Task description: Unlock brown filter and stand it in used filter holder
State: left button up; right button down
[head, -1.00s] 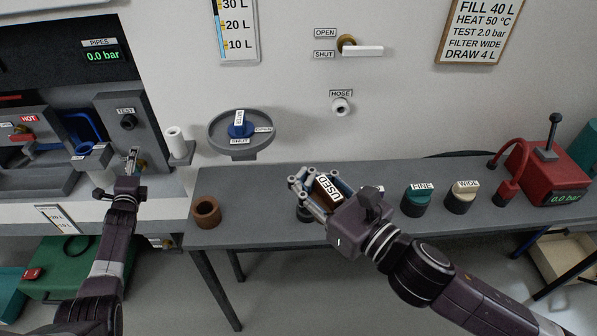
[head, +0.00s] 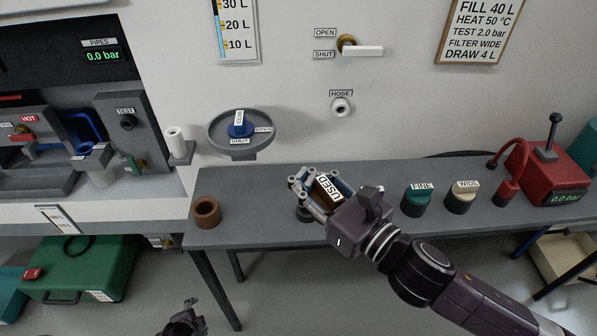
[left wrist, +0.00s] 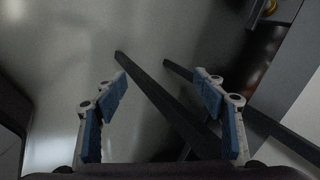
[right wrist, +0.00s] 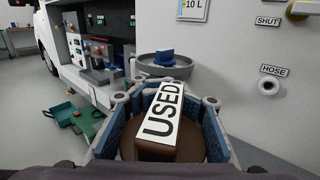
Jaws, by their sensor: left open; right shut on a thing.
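The brown filter (right wrist: 195,148) has a white tag reading USED (right wrist: 163,110). It is between the fingers of my right gripper (head: 314,188), which is shut on it above the bench. A dark round base (head: 304,213) shows partly under the gripper; I cannot tell whether the filter touches it. An open brown cup (head: 207,212), empty as far as I see, stands at the bench's left end. My left gripper (head: 183,318) is low in front of the bench, open and empty, as the left wrist view (left wrist: 163,88) shows.
The grey bench (head: 250,226) carries the FINE filter (head: 418,200), WIDE filter (head: 462,196) and a red pump (head: 548,172). A wall bowl (head: 214,137) holds a blue part (head: 240,130), with OPEN and SHUT labels. The bench between brown cup and right gripper is clear.

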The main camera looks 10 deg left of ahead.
pick_arm(q)
jog(key=s+d+f+n+g, duration=0.1)
jog(key=s+d+f+n, duration=0.1)
jog(key=s+d, duration=0.3)
jog(key=s+d+f+n+g+h, duration=0.1)
jog(key=s+d, duration=0.5)
jog(key=s, duration=0.8)
jog(key=s+d+f+n+g+h, duration=0.1)
jog(key=s+d+f+n+g, duration=0.1)
jog(key=s+d+f+n, duration=0.3)
jog(key=s+n, duration=0.1)
jog(key=s, duration=0.3)
jog(key=shift+s+d+g, duration=0.15)
jog(key=shift+s+g, duration=0.2)
jog(key=shift+g, duration=0.05)
